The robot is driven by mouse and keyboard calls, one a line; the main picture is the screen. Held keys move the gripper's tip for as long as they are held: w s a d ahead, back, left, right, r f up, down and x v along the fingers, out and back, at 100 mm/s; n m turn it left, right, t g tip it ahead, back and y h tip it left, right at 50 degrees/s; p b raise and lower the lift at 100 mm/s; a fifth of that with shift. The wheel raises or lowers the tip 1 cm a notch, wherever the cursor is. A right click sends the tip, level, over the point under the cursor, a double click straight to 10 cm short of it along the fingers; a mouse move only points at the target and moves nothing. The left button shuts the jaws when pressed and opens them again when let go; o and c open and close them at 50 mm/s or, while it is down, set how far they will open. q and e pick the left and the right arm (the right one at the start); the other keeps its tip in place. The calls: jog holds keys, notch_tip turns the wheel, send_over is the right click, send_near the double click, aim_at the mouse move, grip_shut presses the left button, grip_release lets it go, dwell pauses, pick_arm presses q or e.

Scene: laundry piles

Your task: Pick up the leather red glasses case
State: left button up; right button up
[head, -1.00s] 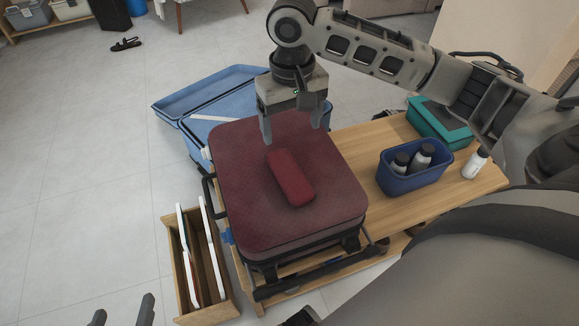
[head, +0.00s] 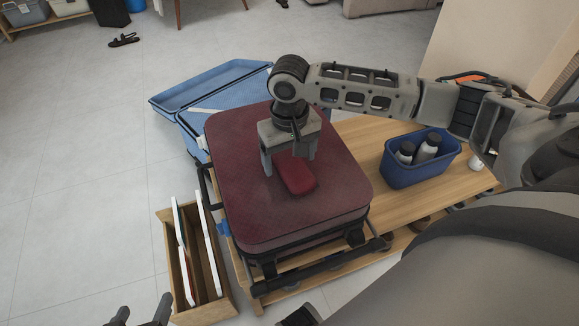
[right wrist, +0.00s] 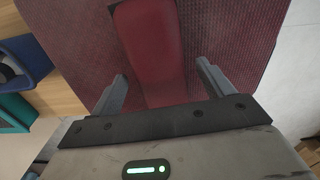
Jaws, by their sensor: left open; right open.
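The red leather glasses case (head: 297,176) lies on top of a dark red suitcase (head: 245,205). My right gripper (head: 289,168) is open, pointing down over the case, and hides its far part in the head view. In the right wrist view the case (right wrist: 150,50) runs between the two open fingers (right wrist: 163,85), with a gap on each side. I cannot tell how far the fingertips are above the suitcase top. My left gripper (head: 142,312) is open and empty at the bottom edge of the head view, far from the case.
The suitcase rests on a wooden table (head: 365,140). A blue bin (head: 415,172) with bottles stands to its right. An open blue suitcase (head: 215,90) lies behind. A wooden box (head: 185,270) with upright boards stands at the left on the floor.

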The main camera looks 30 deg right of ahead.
jog(key=shift+f, duration=0.55)
pick_arm(q)
jog(key=shift+w+d+f, duration=0.25)
jog(key=shift+f, duration=0.1)
pick_arm(e)
jog(key=c, duration=1.1)
pick_arm(q)
jog(key=shift+a+r, duration=0.1)
jog(key=shift+r, duration=0.1)
